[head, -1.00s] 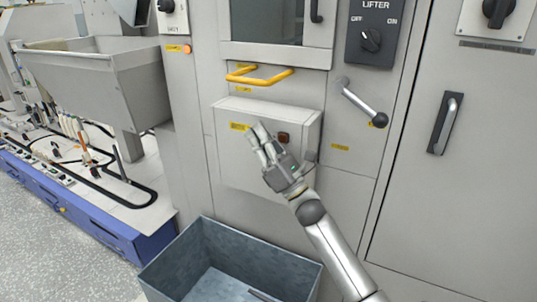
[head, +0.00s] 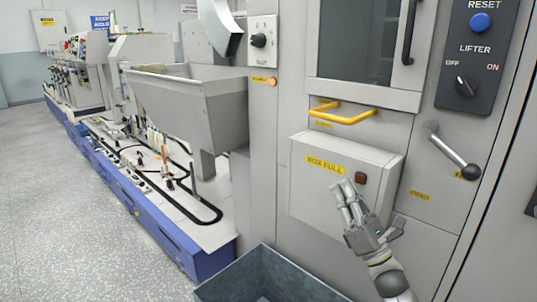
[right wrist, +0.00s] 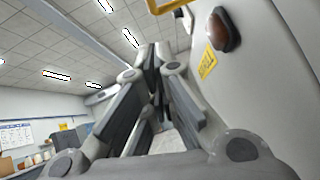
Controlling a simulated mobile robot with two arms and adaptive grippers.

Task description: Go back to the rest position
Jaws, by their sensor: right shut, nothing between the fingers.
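My right gripper (head: 347,202) is shut and empty in the head view. It points up and to the left in front of a grey box marked BOX FULL (head: 328,198), just below and left of a dark red-brown lamp (head: 361,178). In the right wrist view the fingers (right wrist: 155,75) of this gripper are together with nothing held, and the lamp (right wrist: 223,28) shows at the upper right. I cannot tell from these views whether the fingers touch the box. My left gripper is not in view.
A blue-grey open bin (head: 262,262) stands on the floor below the box. A yellow handle (head: 343,117) and a lever (head: 452,150) stick out of the machine front. A grey hopper (head: 190,105) stands over a blue-based conveyor at left. The floor at far left is clear.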

